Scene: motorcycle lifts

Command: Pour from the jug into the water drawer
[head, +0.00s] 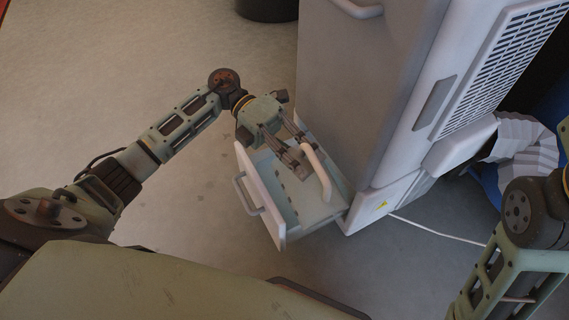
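The water drawer (265,193) is pulled out from the bottom of a tall white appliance, with a grey handle on its front panel. Its inside is pale and partly hidden by my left gripper. My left gripper (301,156) is over the drawer, its fingers closed at the upper end of a curved white handle, which looks like that of the jug (319,176). The jug's body is see-through or hard to make out against the drawer, so its tilt and any water cannot be told. My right arm shows at the lower right; its gripper is outside the view.
The white appliance (350,95) with a side grille stands right behind the drawer. A white cable (425,228) runs along the floor to the right. A pale folded hose (525,145) is beside it. A dark round object (266,8) stands at the top. The floor at left is clear.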

